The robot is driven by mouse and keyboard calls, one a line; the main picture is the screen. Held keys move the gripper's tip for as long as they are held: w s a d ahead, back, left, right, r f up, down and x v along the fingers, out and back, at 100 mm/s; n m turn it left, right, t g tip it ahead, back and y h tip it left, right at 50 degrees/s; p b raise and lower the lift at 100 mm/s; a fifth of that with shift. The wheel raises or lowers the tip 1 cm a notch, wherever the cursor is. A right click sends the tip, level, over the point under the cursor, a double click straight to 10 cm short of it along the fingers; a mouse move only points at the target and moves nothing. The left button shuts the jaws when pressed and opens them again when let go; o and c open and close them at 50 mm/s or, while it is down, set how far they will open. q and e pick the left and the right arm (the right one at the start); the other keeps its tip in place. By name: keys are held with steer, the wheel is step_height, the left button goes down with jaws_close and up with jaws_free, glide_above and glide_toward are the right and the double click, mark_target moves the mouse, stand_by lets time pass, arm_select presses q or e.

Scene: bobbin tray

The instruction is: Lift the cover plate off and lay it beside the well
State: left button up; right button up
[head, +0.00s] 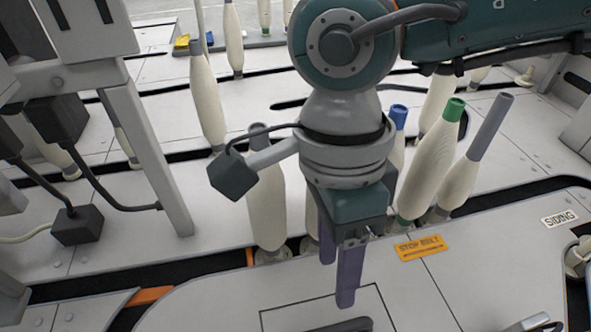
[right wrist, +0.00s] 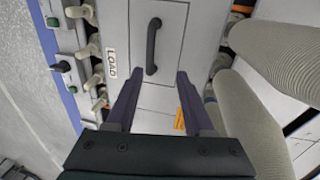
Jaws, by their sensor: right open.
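The cover plate (head: 285,319) is a pale, flat panel with a dark outline, set in the light deck at the bottom of the head view and cut off by its edge. It also shows in the right wrist view (right wrist: 173,50), with a black bar handle (right wrist: 152,45) standing on it. In the head view only a dark bit of the handle (head: 346,326) shows. My right gripper (head: 337,282) is open, its purple fingers pointing down over the plate's far edge. In the wrist view the handle lies beyond the open fingertips (right wrist: 160,72), apart from them. My left gripper is out of view.
Several cream bobbins (head: 268,205) stand close behind and beside my right gripper. A grey post (head: 150,150) stands at left. The deck left of the plate (head: 215,300) is clear.

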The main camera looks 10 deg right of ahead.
mark_target(334, 328)
steer(key=s+f, duration=0.1)
steer(key=s+f+b, duration=0.1)
steer(key=f, duration=0.1)
steer(key=shift+s+a+f, duration=0.1)
steer(key=shift+s+f, duration=0.1)
steer(key=shift+f, duration=0.05)
steer(key=shift+s+f+b, duration=0.1)
steer(key=shift+f+b, duration=0.2)
steer(key=shift+b, duration=0.1)
steer(key=shift+f, duration=0.3)
steer(key=f+b, duration=0.1)
steer(key=f, duration=0.1)
steer(key=f+b, duration=0.1)
steer(key=b, duration=0.1)
steer(key=shift+s+f, duration=0.5)
steer(key=shift+f, duration=0.05)
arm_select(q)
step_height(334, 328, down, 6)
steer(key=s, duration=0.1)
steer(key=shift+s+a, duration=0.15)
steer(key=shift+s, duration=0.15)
arm_select(e)
steer(key=shift+r, duration=0.15)
steer(key=shift+c, duration=1.3)
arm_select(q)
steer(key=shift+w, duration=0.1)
arm_select(e)
jaws_close()
